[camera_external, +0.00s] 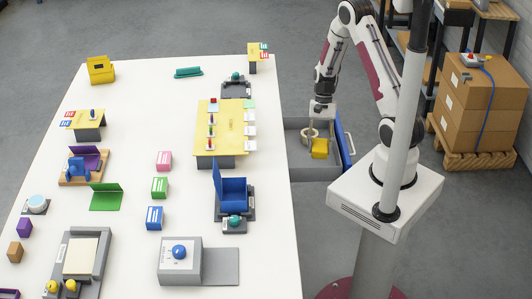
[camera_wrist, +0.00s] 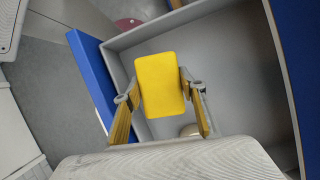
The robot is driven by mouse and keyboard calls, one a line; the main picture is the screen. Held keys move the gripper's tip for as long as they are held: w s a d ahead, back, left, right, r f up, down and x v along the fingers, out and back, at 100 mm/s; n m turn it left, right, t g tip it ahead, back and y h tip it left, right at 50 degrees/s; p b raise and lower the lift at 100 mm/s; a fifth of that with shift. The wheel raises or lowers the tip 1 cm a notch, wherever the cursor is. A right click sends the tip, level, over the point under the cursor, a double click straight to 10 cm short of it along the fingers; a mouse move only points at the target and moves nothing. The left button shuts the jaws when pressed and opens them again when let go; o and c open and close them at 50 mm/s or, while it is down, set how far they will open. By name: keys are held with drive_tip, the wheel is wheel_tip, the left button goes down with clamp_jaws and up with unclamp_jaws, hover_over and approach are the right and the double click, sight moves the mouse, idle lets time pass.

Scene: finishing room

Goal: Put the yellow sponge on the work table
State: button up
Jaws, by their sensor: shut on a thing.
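The yellow sponge (camera_external: 319,149) is at the open grey drawer (camera_external: 312,174) beside the right edge of the white work table (camera_external: 190,80). In the wrist view the sponge (camera_wrist: 160,82) lies between the two fingers of my gripper (camera_wrist: 161,88), which is shut on it. My gripper (camera_external: 318,125) reaches down at the drawer in the external view, with its fingertips hard to make out. The drawer floor (camera_wrist: 225,75) shows behind the sponge. I cannot tell whether the sponge touches that floor.
A pale round thing (camera_external: 308,134) is in the drawer near the sponge. The drawer has a blue front (camera_external: 343,144). A yellow board (camera_external: 220,148) and a blue open box (camera_external: 232,190) stand near the table's right side. Bare tabletop lies around (camera_external: 140,130).

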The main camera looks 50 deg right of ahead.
sight(320, 142)
drive_tip(key=shift+f, duration=0.2)
drive_tip(key=shift+f, duration=2.25)
drive_tip(key=shift+f, duration=0.45)
drive_tip(key=o, duration=0.9)
drive_tip(key=shift+r, duration=0.1)
drive_tip(key=shift+v, duration=4.05)
drive_tip(key=shift+s+a+r, duration=0.1)
drive_tip(key=shift+a+r, duration=0.05)
drive_tip(key=shift+a, duration=0.05)
